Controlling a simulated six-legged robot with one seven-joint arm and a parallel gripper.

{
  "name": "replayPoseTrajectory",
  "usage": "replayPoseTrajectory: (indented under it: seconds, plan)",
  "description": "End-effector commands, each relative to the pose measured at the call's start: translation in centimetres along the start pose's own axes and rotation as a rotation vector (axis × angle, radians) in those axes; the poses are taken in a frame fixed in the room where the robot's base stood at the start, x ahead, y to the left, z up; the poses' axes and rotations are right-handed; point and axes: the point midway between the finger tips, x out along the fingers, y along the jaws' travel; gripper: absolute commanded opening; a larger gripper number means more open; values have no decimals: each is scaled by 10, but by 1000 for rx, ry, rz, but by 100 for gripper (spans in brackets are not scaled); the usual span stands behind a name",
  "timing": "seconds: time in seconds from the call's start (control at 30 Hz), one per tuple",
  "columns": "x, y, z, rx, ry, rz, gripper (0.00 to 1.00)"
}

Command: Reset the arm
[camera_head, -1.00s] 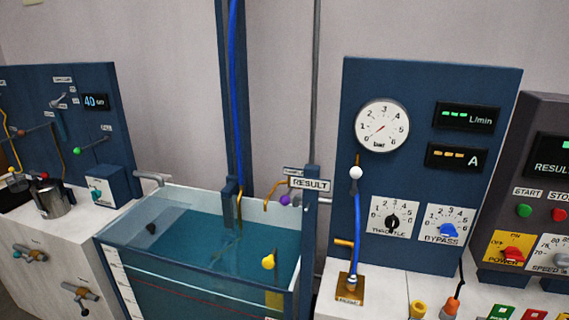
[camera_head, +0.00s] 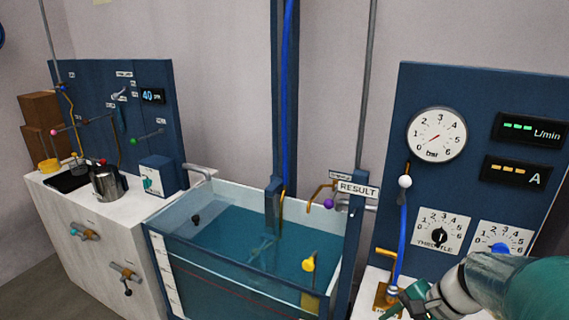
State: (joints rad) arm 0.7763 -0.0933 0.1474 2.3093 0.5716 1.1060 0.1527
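My arm reaches in from the lower right corner, with a teal sleeve and grey and white links. My gripper (camera_head: 396,303) is at its end, low in the picture, beside the brass base (camera_head: 382,296) of the blue hose (camera_head: 402,240). Its fingers are small and partly cut off by the bottom edge. I cannot tell whether they are open or shut, or whether they touch the base. Nothing is clearly seen held.
A water tank (camera_head: 185,254) with a yellow-knobbed part (camera_head: 308,265) stands in the middle. The blue panel (camera_head: 470,95) with gauge (camera_head: 437,135) and dials is at the right. A white counter (camera_head: 60,215) with a metal jug (camera_head: 107,184) is at the left.

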Motion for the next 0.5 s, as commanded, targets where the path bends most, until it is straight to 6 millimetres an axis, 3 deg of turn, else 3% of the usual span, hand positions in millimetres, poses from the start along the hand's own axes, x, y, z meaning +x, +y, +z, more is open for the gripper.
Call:
replayPoseTrajectory:
  seconds: [0.1,0.5]
  plan:
    - [-5,-12,35,-226,86,91,53]
    - [-35,-30,125,-940,382,245,53]
